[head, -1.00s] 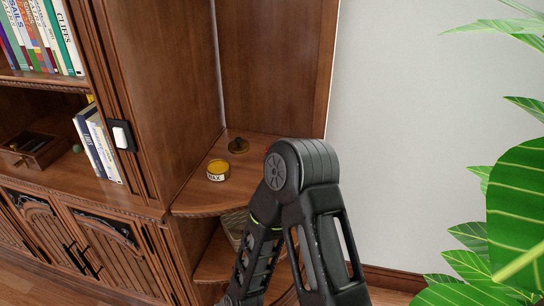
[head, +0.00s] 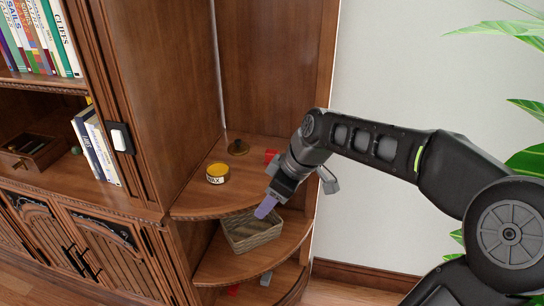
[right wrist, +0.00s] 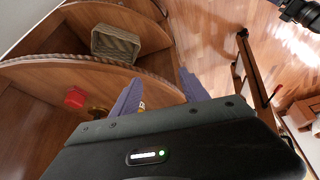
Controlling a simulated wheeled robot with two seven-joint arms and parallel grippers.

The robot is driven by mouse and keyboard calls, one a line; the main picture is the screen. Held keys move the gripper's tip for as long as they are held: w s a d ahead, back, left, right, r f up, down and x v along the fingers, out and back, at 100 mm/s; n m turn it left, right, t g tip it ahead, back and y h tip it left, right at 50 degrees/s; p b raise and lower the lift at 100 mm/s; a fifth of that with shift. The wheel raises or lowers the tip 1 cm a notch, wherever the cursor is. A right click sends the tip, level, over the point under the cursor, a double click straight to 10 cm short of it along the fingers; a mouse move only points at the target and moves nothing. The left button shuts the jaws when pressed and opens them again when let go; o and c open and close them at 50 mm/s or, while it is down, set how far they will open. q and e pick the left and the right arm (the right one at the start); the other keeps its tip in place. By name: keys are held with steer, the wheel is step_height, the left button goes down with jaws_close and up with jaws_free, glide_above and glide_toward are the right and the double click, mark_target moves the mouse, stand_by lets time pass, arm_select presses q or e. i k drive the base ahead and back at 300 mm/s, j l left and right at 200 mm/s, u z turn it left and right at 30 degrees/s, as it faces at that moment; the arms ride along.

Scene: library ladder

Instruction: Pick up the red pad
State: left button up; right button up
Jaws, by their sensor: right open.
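A small red block-like thing (head: 271,156), perhaps the red pad, lies on the upper corner shelf (head: 205,203), partly hidden by my right arm. It also shows in the right wrist view (right wrist: 76,97), left of my fingers. Another red thing (head: 233,289) lies on the lowest shelf; I cannot tell which is the pad. My right gripper (head: 265,208) is at the upper shelf's front edge, apart from both red things. In the right wrist view its fingers (right wrist: 160,90) are spread, with nothing held. My left gripper is not in view.
A yellow wax tin (head: 217,172) and a brown round lid (head: 238,146) stand on the upper shelf. A woven basket (head: 252,233) is on the middle shelf. A grey block (head: 265,278) lies on the lowest shelf. A tall panel backs the shelves; plant leaves hang at right.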

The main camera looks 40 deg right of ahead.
mark_target(270, 154)
steer(key=i+l, duration=0.75)
steer(key=l, duration=0.2)
